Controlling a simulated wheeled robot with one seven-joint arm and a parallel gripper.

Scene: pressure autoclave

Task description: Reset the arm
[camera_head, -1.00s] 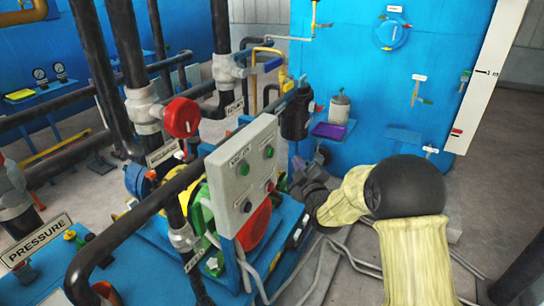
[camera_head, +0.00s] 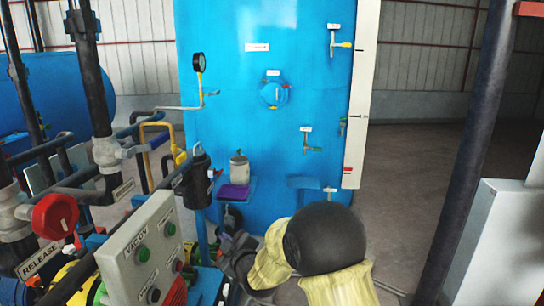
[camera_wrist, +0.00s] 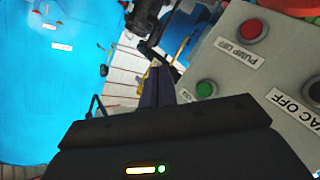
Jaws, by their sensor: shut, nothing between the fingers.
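My arm, with pale yellow sleeves and a black elbow, is folded low in the middle of the head view. My gripper (camera_head: 236,258) is dark and sits to the right of the grey control panel (camera_head: 142,250), partly hidden by clutter and my arm. In the wrist view my gripper's fingers (camera_wrist: 156,86) are together with nothing between them. The panel (camera_wrist: 262,75) is close by on the right there, with a red pump-off button (camera_wrist: 251,29) and a green button (camera_wrist: 206,88).
A tall blue tank (camera_head: 290,120) with gauge and valves stands behind. A red release valve (camera_head: 55,216) and dark pipes crowd the left. A black post (camera_head: 466,150) and a grey cabinet (camera_head: 495,250) are at the right. Floor between tank and post is clear.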

